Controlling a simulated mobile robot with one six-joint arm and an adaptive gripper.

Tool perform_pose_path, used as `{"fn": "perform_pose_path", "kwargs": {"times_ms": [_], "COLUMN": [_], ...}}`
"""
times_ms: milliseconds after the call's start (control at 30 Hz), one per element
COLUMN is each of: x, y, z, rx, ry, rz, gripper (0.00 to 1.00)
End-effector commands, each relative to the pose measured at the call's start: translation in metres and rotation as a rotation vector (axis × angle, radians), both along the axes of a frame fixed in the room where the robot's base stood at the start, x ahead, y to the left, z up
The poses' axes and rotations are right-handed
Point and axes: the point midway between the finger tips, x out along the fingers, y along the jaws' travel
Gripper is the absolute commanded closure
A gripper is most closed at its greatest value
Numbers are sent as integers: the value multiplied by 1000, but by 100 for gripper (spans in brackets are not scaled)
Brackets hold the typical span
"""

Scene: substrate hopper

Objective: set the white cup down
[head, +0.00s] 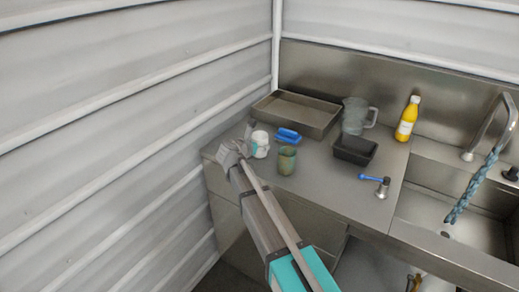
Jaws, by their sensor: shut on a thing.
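The white cup (260,140), with a teal patch on its side, is upright at the left end of the steel counter (315,188). My gripper (247,143) is at the cup's left side and is shut on it. The fingers are small in the picture and partly hidden. I cannot tell whether the cup's base touches the counter.
A blue brush (288,135) and a green cup (287,160) stand close to the right. Behind is a metal tray (300,112). Further right are a clear jug (355,116), a black tub (354,150), a yellow bottle (407,119), a blue-handled tool (375,180) and the sink (455,205).

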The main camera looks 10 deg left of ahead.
Motion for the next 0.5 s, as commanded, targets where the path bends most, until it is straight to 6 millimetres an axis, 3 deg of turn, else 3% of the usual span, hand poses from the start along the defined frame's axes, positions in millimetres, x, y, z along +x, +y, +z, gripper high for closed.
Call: {"fn": "perform_pose_path", "kwargs": {"times_ms": [500], "x": [0], "y": [0], "z": [-5], "rx": [0], "ry": [0], "rz": [0], "gripper": [66]}}
